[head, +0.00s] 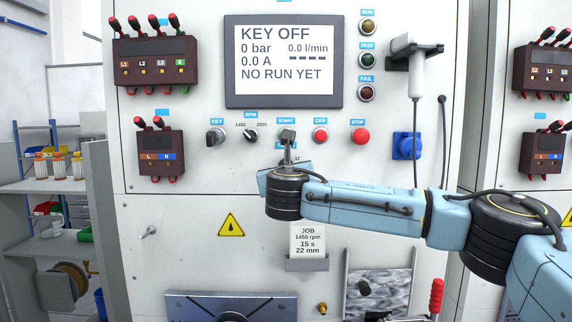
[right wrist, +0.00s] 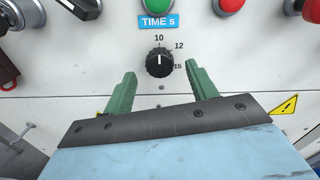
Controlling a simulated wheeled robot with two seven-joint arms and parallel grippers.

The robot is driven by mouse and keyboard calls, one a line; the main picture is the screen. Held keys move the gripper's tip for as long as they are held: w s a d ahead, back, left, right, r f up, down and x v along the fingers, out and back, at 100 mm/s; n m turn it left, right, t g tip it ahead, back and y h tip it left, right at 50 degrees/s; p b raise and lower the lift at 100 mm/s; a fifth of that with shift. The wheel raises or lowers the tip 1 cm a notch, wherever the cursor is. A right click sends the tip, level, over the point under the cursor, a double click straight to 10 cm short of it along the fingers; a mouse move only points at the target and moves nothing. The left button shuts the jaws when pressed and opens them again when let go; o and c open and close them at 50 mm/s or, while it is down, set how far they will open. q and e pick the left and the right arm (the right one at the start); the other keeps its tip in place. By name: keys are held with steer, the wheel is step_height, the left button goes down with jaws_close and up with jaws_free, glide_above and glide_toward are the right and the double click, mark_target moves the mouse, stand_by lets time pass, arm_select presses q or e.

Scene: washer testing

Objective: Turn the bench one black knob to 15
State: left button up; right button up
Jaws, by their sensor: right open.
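The black knob (right wrist: 159,62) sits on the white panel under a blue "TIME s" label (right wrist: 158,22) in the right wrist view. Its white pointer line points straight up, toward the 10 mark; 12 and 15 are marked to its right. My right gripper (right wrist: 160,76) is open, its two green fingers spread on either side below the knob, with nothing between them. I cannot tell if a finger touches the panel. In the head view my right gripper (head: 288,166) covers the knob, with only part of the scale showing. My left gripper is not in view.
A row above holds the KEY switch (head: 215,136), RPM knob (head: 251,135), OFF button (head: 320,135) and STOP button (head: 360,136). The screen (head: 283,60) reads KEY OFF and NO RUN YET. A job card (head: 308,240) below reads 1450 rpm, 15 s, 22 mm.

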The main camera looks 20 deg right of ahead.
steer(key=shift+x, duration=1.2)
steer(key=c, duration=1)
steer(key=m+b, duration=0.3)
steer(key=m, duration=2)
steer(key=shift+m, duration=0.4)
